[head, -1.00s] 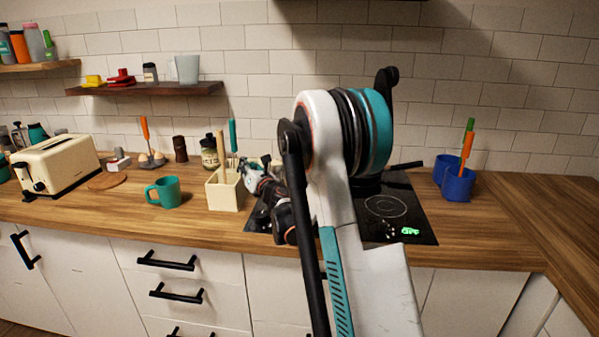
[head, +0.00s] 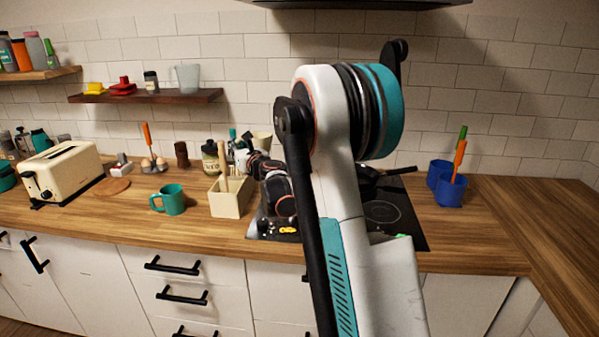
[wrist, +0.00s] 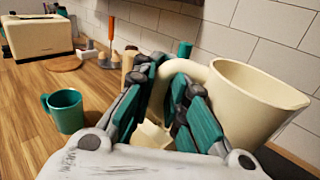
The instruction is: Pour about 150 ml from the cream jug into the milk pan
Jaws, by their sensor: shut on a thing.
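The cream jug (wrist: 246,105) fills the right of the wrist view, its wide mouth up and its contents not visible. Its upper part also shows in the head view (head: 262,142), above the hob's left side. My gripper (wrist: 170,95) is shut on the jug's handle and holds it up. In the head view my gripper is small and partly hidden among the arm links. A dark pan (head: 372,186), likely the milk pan, sits on the black hob (head: 408,228), its handle pointing right. My arm hides much of the pan and hob.
A cream utensil box (head: 229,200) and a teal mug (head: 171,200) stand left of the hob. A blue utensil holder (head: 450,190) stands to its right. A hood (head: 370,3) hangs above. The right-hand counter is clear.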

